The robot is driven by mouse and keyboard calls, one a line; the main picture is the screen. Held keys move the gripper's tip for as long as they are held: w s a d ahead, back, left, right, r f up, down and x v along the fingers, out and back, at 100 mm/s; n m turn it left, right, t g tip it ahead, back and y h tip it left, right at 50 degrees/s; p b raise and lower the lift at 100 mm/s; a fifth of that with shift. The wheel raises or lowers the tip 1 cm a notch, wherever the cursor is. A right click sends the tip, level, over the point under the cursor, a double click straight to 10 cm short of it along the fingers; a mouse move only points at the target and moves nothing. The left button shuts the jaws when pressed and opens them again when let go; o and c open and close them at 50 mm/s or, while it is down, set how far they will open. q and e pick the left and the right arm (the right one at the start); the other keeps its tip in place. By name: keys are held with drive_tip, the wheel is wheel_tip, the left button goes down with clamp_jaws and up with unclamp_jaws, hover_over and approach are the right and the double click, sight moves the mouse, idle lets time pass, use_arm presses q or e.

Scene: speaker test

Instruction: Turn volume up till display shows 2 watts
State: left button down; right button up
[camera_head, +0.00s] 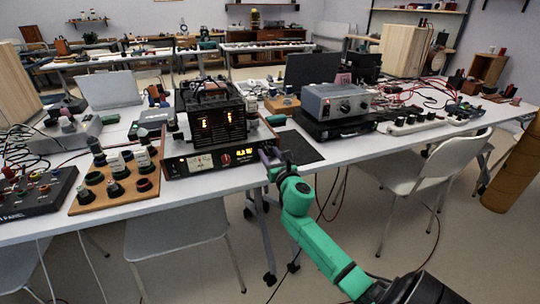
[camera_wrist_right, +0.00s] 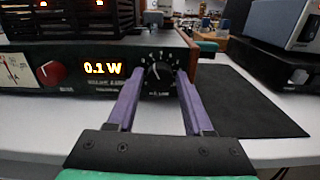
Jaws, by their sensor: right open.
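The amplifier (camera_head: 200,161) is a low, dark-fronted unit with wooden side panels near the table's front edge. Its lit yellow display (camera_wrist_right: 103,69) reads 0.1 W in the right wrist view. The black volume knob (camera_wrist_right: 157,73), ringed by white scale marks, is right of the display. My right gripper (camera_head: 268,155) is at the right end of the amplifier's front. In the wrist view, its two purple fingers (camera_wrist_right: 161,76) are apart, one on each side of the knob. I cannot tell whether they touch it. My left gripper is not in view.
A black boxy device (camera_head: 212,112) with lit orange digits sits on the amplifier. A red knob (camera_wrist_right: 52,73) is left of the display. A dark mat (camera_head: 300,148) lies to the right. A wooden board with cups (camera_head: 112,205) stands to the left.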

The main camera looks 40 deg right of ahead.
clamp_jaws()
